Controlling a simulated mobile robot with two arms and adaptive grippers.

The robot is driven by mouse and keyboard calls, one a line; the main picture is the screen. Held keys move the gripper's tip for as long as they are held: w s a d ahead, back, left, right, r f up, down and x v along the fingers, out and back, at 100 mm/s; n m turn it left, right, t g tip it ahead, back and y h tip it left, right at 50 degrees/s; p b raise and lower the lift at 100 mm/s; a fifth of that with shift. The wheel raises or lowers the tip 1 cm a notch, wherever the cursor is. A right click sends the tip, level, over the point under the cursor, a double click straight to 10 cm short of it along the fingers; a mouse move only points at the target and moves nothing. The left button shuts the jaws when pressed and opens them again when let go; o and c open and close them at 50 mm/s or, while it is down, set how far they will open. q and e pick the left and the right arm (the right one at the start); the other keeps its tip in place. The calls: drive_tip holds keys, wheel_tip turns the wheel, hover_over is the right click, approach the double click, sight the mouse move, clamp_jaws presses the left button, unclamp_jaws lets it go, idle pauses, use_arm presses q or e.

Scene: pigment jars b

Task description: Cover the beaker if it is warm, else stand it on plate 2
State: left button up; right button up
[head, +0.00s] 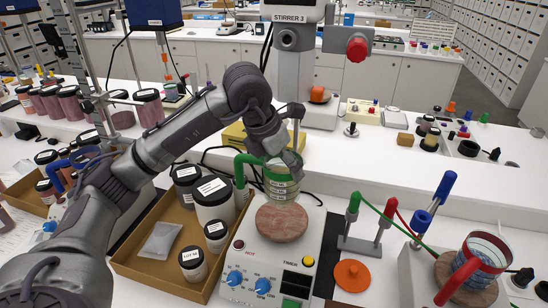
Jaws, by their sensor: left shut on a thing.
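My left gripper (276,150) reaches in from the left and is shut on a clear beaker with a green handle and printed marks (284,188). The gripper hides its top. The beaker is over or on the round reddish-brown top (283,223) of a white hotplate; I cannot tell whether they touch. The hotplate's front (268,262) has a red light (239,244) beside the word HOT, and blue knobs. A red-handled vessel (482,262) stands on another round top at the right. An orange disc (352,275) lies on the bench. No "plate 2" label is readable. My right gripper is out of view.
A brown tray (150,266) with several white, dark-lidded jars (213,200) is left of the hotplate. A stand with green and red clamps (363,240) is to its right. A stirrer labelled STIRRER 3 (290,20) stands behind. Some bench is free around the orange disc.

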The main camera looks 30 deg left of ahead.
sight(282, 191)
use_arm(q)
drive_tip(key=shift+w, duration=0.1)
drive_tip(key=shift+d+f+b, duration=0.15)
drive_tip(key=shift+f+b, duration=0.5)
drive_tip(key=shift+f, duration=0.25)
drive_tip(key=shift+f+b, duration=1.45)
drive_tip(key=shift+f, duration=0.95)
drive_tip(key=shift+f, duration=0.1)
drive_tip(key=shift+f+b, duration=0.5)
drive_tip(key=shift+b, duration=0.05)
drive_tip(key=o, duration=1.5)
drive_tip(key=shift+c, duration=0.2)
